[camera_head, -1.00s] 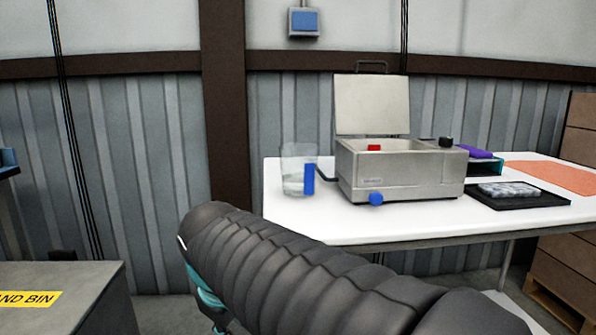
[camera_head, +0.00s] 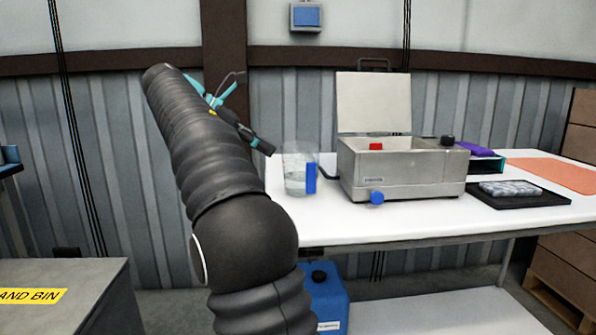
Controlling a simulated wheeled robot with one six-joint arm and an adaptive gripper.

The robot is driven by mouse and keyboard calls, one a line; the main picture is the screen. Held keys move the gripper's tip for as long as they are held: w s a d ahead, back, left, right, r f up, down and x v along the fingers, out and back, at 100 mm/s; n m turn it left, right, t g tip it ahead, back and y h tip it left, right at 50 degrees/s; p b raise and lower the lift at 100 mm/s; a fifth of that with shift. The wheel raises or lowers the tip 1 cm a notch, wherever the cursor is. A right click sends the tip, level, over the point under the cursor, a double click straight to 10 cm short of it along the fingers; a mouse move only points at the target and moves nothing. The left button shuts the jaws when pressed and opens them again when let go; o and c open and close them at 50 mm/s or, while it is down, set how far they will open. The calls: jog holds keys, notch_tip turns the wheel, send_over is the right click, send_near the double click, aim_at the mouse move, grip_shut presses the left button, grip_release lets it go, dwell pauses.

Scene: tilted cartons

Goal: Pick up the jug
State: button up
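The jug (camera_head: 296,172) is a clear, see-through vessel with a blue handle on its right side. It stands upright on the left end of the white table (camera_head: 400,222). My gripper (camera_head: 262,148) is at the end of my raised dark arm, left of the jug and near its upper rim. It points right and slightly down toward the jug. It appears apart from the jug. The fingers are small and seen from the side, so their opening cannot be made out.
A grey metal bath (camera_head: 400,172) with a raised lid and blue knob stands right of the jug. A black tray (camera_head: 518,195) lies farther right. A blue canister (camera_head: 326,298) is below the table. A grey bin (camera_head: 75,295) stands at lower left.

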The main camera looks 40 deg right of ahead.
aim_at(311, 190)
jog(key=b+x, duration=0.2)
jog(key=x, duration=1.1)
jog(key=shift+s+d+f, duration=0.1)
jog(key=shift+d, duration=0.25)
jog(key=shift+c, duration=0.3)
grip_shut()
